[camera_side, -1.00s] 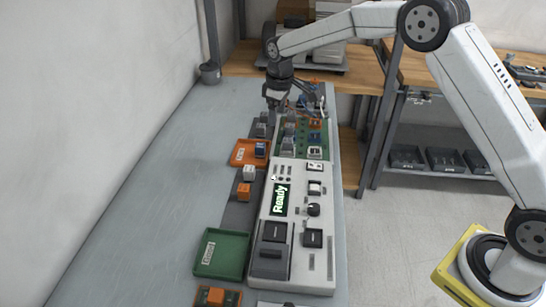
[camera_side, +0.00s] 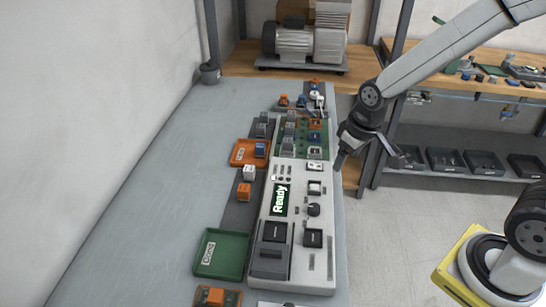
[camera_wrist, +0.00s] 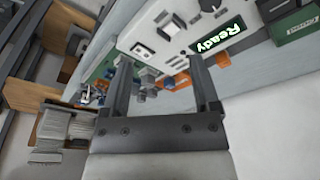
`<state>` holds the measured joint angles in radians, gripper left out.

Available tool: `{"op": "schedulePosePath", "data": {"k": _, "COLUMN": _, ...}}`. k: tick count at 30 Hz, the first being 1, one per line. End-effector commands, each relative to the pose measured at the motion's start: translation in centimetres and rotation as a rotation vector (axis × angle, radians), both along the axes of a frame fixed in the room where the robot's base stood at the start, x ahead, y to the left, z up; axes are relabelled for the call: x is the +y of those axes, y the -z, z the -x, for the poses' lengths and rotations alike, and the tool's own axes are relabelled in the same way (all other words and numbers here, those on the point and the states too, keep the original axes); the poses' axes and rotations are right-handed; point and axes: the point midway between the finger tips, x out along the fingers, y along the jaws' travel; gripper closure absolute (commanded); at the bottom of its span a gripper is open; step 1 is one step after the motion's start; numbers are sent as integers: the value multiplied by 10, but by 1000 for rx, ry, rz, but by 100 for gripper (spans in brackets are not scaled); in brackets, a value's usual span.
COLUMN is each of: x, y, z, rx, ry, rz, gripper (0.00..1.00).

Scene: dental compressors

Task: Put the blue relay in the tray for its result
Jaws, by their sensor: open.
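A blue relay (camera_side: 260,149) sits in the orange tray (camera_side: 237,156), left of the tester. The green tray (camera_side: 208,262), with a white label, lies nearer the camera and is empty. The tester (camera_side: 298,240) shows "Ready" on its display (camera_side: 280,199). My gripper (camera_side: 368,158) is open and empty, in the air off the right side of the tester. In the wrist view my gripper's fingers (camera_wrist: 160,62) are apart with nothing held between them. Small blue and orange shapes show beyond the tester there, too small to tell apart.
A white relay (camera_side: 249,173) and an orange relay (camera_side: 243,191) stand on the dark strip between the trays. A green board (camera_side: 292,152) with several parts adjoins the tester's far end. A compressor (camera_side: 300,45) stands on the wooden bench behind. The grey table at left is clear.

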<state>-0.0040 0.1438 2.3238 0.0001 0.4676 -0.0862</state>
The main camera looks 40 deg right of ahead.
Motion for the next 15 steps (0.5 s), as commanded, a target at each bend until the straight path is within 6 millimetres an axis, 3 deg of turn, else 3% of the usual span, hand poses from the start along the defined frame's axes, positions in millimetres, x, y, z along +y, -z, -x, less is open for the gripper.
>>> {"op": "schedulePosePath", "data": {"k": 3, "x": -1, "y": 5, "z": 31, "rx": -11, "ry": 40, "rz": -8, "gripper": 22}}
{"op": "schedulePosePath", "data": {"k": 6, "x": -1, "y": 8, "z": 49, "rx": -20, "ry": 67, "rz": -14, "gripper": 22}}
{"op": "schedulePosePath", "data": {"k": 15, "x": -2, "y": 13, "z": 66, "rx": -26, "ry": 90, "rz": -19, "gripper": 22}}
